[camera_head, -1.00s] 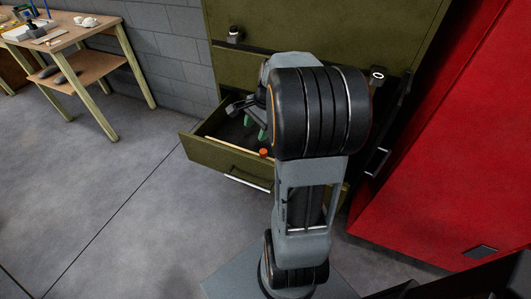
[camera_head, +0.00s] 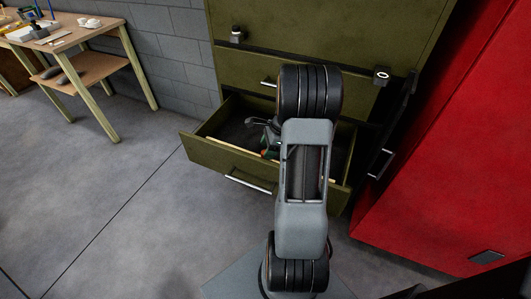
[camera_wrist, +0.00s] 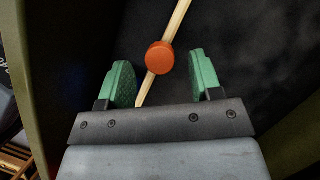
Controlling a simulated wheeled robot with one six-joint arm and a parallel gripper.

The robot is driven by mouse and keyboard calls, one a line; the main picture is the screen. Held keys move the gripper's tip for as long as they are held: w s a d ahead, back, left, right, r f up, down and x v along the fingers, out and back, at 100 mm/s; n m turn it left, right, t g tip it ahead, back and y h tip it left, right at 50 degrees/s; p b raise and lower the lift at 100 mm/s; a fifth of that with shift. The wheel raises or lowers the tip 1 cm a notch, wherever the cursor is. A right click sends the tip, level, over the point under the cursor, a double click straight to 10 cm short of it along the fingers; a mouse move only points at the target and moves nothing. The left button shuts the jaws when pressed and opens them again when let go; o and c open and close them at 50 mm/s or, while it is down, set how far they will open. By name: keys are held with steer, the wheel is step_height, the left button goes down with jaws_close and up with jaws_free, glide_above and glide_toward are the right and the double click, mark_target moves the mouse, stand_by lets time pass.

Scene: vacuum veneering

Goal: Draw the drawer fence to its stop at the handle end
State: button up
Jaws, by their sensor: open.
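The drawer fence is a pale wooden strip (camera_head: 228,145) lying across the open olive drawer (camera_head: 205,153), close inside its handle-side front panel. In the wrist view the strip (camera_wrist: 177,25) runs at a slant and carries a round orange knob (camera_wrist: 160,58). My gripper (camera_wrist: 160,76) is open, with one green finger on each side of the knob and gaps on both sides. No contact shows. In the head view my gripper (camera_head: 270,142) is low inside the drawer, and my arm hides part of the fence.
The drawer belongs to an olive cabinet (camera_head: 330,30) with a closed drawer above. A red cabinet (camera_head: 440,150) stands at the right. A wooden workbench (camera_head: 95,40) with items on it is at the far left. The grey floor left of the drawer is clear.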

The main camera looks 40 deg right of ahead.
steer(key=shift+x, duration=1.25)
steer(key=shift+c, duration=0.3)
steer(key=shift+a, duration=0.1)
jaws_close()
